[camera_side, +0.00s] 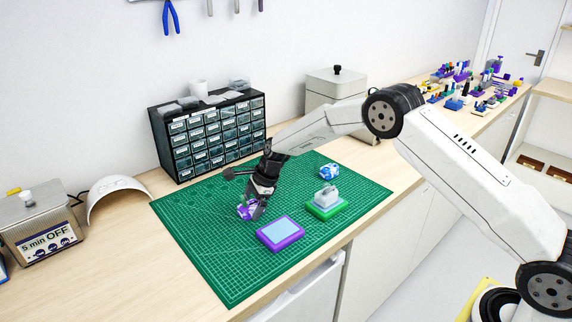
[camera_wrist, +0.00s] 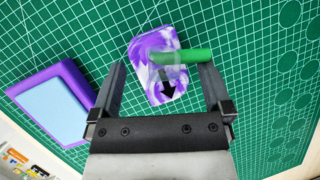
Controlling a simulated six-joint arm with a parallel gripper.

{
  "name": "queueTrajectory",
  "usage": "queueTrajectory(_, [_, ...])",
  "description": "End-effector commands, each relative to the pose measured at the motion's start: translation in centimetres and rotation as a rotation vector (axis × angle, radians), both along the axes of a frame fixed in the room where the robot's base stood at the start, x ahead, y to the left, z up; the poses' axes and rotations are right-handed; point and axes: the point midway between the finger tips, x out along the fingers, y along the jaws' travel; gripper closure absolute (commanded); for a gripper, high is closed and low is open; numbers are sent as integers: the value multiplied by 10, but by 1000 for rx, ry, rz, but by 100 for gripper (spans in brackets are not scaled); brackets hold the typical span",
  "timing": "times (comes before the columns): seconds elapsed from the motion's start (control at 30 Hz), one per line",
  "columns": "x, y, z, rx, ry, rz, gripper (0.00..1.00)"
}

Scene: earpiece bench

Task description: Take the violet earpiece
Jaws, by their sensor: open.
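The violet earpiece (camera_side: 244,212), marbled violet and white, lies on the green cutting mat (camera_side: 222,275). In the wrist view the violet earpiece (camera_wrist: 143,48) sits between and slightly beyond my fingertips, with a green stem-like part and a clear part with a black arrow on it. My gripper (camera_side: 256,204) points down at it from above, and partly hides it in the side view. In the wrist view my gripper (camera_wrist: 162,68) is open, with a finger on either side; I cannot tell whether either touches the earpiece.
A violet-rimmed tray (camera_side: 281,245) with a light blue pad lies close by, and in the wrist view the tray (camera_wrist: 76,76) is to the left. A green tray (camera_side: 326,214) holds a grey translucent piece. A blue-white marbled piece (camera_side: 330,171) lies behind. A drawer cabinet (camera_side: 210,135) stands at the back.

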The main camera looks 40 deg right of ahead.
Motion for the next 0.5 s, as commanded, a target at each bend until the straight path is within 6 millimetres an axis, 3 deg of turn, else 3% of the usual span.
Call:
queueTrajectory(0.03, [0,0,0,0,0,0,0])
queueTrajectory(0.33, [0,0,0,0,0,0,95])
queueTrajectory(0.5, [0,0,0,0,0,0,98])
